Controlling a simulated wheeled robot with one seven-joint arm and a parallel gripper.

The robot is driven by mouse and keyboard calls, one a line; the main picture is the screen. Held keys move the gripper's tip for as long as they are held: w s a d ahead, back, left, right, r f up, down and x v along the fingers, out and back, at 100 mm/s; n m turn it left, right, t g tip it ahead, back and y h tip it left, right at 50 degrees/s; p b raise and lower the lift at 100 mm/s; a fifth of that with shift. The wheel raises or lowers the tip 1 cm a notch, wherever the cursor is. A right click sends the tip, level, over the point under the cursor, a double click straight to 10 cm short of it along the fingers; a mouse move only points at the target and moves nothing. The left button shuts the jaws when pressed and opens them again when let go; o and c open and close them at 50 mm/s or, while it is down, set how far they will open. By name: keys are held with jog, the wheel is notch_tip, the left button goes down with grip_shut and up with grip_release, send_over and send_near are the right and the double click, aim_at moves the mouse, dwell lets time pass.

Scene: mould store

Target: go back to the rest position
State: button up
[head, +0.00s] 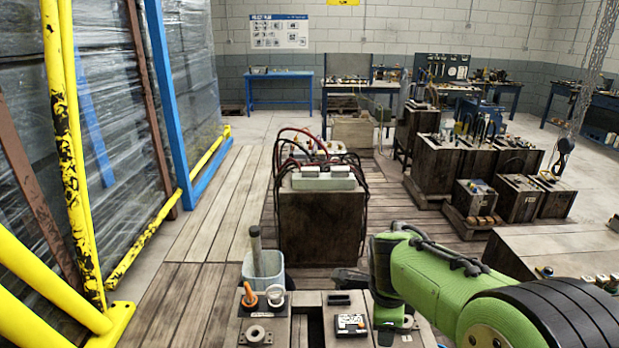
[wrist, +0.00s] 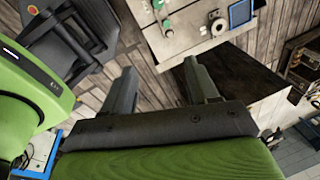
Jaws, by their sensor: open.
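My gripper (wrist: 162,88) shows in the wrist view with its two dark grey fingers well apart and nothing between them. Below the fingers in that view are a wooden floor and the edge of a light panel with small fittings (wrist: 185,25). In the head view my green arm reaches in from the lower right, above the front surfaces. The gripper's fingers are mostly hidden behind the arm in the head view.
A wooden block with cables (head: 320,220) stands beyond. A yellow rack post (head: 70,150) is at left. Planked floor (head: 195,235) is clear between. A chain hook (head: 563,155) hangs at right.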

jog(key=s+r+n+t+p, duration=0.1)
jog(key=s+r+n+p, duration=0.1)
jog(key=s+r+n, duration=0.4)
jog(key=s+r+n+t+y+p, duration=0.1)
jog(key=s+r+n, duration=0.6)
jog(key=s+n, duration=0.7)
jog(key=shift+s+a+n+t+p, duration=0.15)
jog(key=shift+s+n+t+p, duration=0.15)
jog(key=shift+s+t+p, duration=0.45)
